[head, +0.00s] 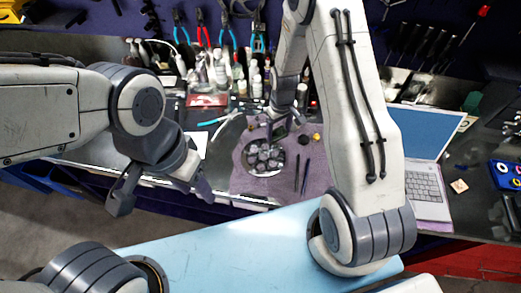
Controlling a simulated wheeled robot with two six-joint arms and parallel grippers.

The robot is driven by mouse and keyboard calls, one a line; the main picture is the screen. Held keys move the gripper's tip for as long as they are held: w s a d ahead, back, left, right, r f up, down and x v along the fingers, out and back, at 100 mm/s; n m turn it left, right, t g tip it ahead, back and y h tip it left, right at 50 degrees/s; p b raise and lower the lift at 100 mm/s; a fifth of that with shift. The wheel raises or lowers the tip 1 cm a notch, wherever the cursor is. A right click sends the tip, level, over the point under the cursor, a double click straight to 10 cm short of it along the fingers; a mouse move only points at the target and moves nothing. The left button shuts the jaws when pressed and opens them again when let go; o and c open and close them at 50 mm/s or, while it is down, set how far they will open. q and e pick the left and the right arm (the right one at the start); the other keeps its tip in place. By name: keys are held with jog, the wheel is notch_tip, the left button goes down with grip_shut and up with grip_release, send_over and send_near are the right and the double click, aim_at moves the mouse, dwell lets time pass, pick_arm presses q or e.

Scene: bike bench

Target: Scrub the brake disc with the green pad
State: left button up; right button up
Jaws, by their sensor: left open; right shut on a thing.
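The brake disc (263,158) is a round metal disc with openings, lying on a purple cloth (228,182) on the bench. My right gripper (276,130) reaches down from above to the far edge of the disc. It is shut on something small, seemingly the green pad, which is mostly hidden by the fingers. I cannot tell whether it touches the disc. My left gripper (160,193) is open and empty, in front of the bench edge and left of the cloth.
An open laptop (428,185) stands at the right. Bottles (221,70) and a red box (207,100) stand behind the cloth. Two dark slim tools (301,175) lie right of the disc. Pliers (203,28) hang on the back wall. A light-blue surface (230,250) is in front.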

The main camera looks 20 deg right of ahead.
jog(key=shift+r+p, duration=0.55)
jog(key=shift+r, duration=0.55)
